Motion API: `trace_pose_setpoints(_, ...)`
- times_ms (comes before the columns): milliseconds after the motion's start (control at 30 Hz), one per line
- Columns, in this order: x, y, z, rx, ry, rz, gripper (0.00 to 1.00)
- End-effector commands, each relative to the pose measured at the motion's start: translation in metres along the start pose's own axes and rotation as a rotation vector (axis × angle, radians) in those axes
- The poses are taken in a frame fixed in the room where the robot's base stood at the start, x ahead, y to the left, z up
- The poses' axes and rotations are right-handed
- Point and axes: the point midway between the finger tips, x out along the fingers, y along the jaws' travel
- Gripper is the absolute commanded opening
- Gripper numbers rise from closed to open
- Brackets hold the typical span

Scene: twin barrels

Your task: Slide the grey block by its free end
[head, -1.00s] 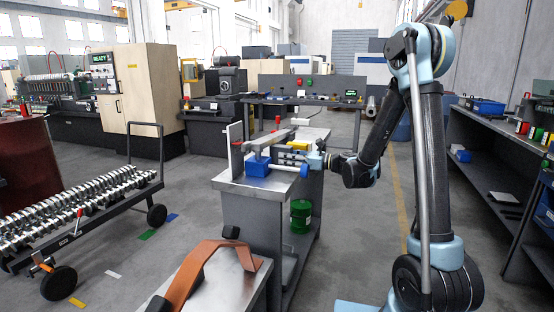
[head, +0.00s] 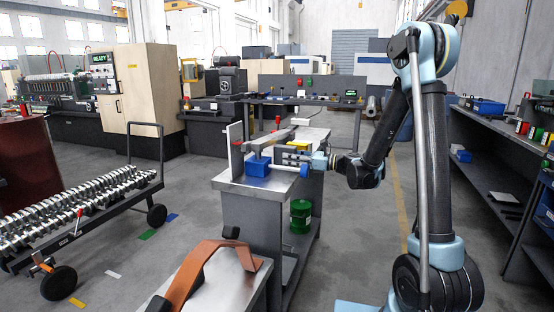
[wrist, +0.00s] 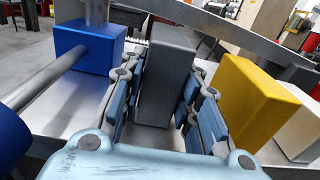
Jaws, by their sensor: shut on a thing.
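The grey block (wrist: 167,75) stands upright in the wrist view, between the two fingers of my gripper (wrist: 166,84). The pads lie along its left and right sides, gripping its near end. In the head view my gripper (head: 298,158) reaches in from the right over the metal bench top, and I cannot clearly make out the grey block there. A long grey bar crosses above the bench behind the block in the wrist view.
A blue block (wrist: 88,46) with a metal rod stands left of my gripper. A yellow block (wrist: 252,103) stands close on the right, with a white block (wrist: 301,128) beyond it. The bench (head: 228,182) has a bare front left corner.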

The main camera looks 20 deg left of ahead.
Motion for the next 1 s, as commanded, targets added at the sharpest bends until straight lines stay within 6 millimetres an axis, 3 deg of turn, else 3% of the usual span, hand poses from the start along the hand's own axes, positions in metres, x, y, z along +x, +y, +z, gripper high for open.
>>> trace_pose_setpoints(1000, -0.018, 0.000, 0.000, 0.000, 0.000, -0.001, 0.07)
